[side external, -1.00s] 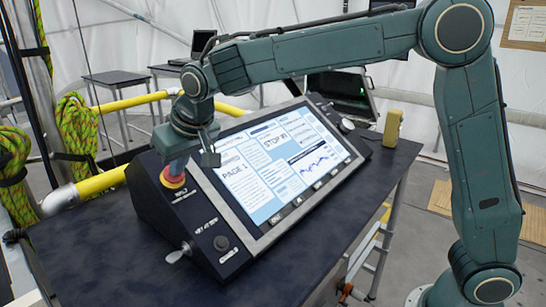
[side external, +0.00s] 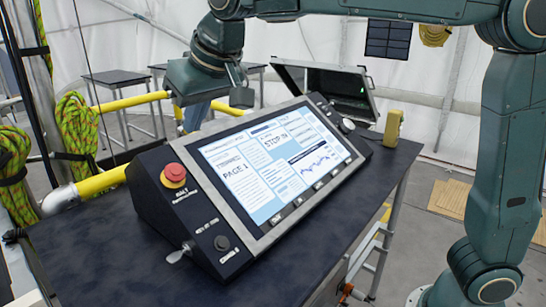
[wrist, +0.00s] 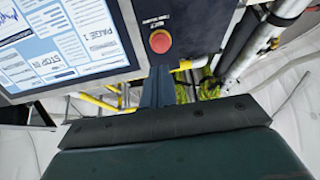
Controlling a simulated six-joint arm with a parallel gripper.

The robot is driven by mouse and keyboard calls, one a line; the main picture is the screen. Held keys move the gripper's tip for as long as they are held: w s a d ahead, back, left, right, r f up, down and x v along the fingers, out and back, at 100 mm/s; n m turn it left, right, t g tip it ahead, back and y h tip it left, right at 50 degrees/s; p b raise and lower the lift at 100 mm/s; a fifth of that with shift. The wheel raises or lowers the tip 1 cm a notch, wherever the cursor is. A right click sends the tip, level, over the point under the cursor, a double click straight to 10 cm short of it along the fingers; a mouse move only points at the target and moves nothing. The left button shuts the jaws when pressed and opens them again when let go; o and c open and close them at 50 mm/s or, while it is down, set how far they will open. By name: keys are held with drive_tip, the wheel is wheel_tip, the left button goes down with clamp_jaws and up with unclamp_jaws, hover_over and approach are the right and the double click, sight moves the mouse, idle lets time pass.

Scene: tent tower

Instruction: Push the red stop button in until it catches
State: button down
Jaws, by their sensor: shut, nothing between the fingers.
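The red stop button (side external: 174,173) sits in a yellow collar at the upper left of the dark sloped console (side external: 208,232). Its red cap is fully in view, and nothing touches it. I cannot tell from its height whether it is caught in. The button also shows in the wrist view (wrist: 160,41), beyond the fingertips. My gripper (side external: 193,118) is shut and empty, raised above and behind the console's upper left edge, apart from the button. Its blue-grey fingers show in the wrist view (wrist: 157,88), together.
The console's screen (side external: 275,162) shows "PAGE 1" and a box that seems to read "STOP IN". A black knob (side external: 221,242) and a key-like lever (side external: 180,252) sit at the console's lower left. A yellow device (side external: 393,126) stands at the table's far right. Yellow rails run behind.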

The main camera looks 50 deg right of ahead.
drive_tip(key=shift+s+r, duration=0.35)
drive_tip(key=shift+r, duration=0.2)
drive_tip(key=s+d+f, duration=0.3)
drive_tip(key=s+d, duration=0.9)
drive_tip(key=d, duration=0.2)
drive_tip(key=s+d+f, duration=0.4)
drive_tip(key=s+f, duration=0.5)
drive_tip(key=s, duration=0.4)
drive_tip(key=shift+s+f+g, duration=0.3)
drive_tip(key=shift+s+g, duration=0.1)
